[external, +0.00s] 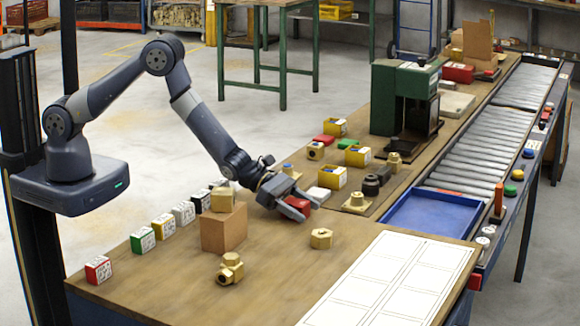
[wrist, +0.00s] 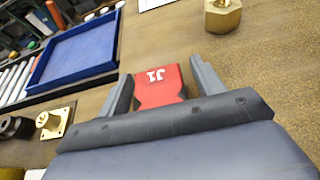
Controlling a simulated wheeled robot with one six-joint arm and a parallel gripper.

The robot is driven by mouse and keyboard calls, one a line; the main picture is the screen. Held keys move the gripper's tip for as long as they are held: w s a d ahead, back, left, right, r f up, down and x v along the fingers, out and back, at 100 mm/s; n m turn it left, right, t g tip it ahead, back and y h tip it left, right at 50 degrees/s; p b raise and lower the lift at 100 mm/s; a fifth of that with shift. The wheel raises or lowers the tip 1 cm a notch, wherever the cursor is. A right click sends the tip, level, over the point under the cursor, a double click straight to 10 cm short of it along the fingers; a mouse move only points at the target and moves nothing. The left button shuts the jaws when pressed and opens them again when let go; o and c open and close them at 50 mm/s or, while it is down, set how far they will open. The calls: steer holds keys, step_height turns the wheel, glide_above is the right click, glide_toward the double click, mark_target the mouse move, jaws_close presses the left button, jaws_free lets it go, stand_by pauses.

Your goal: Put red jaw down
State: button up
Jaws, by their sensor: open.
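In the external view my gripper (external: 298,210) is low over the table, with the red jaw (external: 298,203) partly hidden by the fingers. The part of the jaw nearest the palm is hidden in the wrist view.
A brass hex fitting (external: 320,238) stands close to the gripper, with a cardboard box (external: 223,232) to its left. A blue tray (external: 428,216) and a brass flanged part (external: 356,202) lie to the right. A white printed sheet (external: 395,280) covers the front right.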

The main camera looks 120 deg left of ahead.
steer(key=shift+r, duration=0.1)
steer(key=shift+r, duration=0.1)
steer(key=b+v, duration=0.2)
steer(key=v, duration=1)
steer(key=shift+b, duration=0.35)
steer(key=p+x, duration=0.3)
steer(key=x, duration=0.8)
steer(key=shift+w, duration=0.2)
steer(key=shift+w+f, duration=0.25)
steer(key=shift+f, duration=0.25)
steer(key=shift+r, duration=0.15)
steer(key=shift+s+r, duration=0.1)
steer(key=shift+r, duration=0.05)
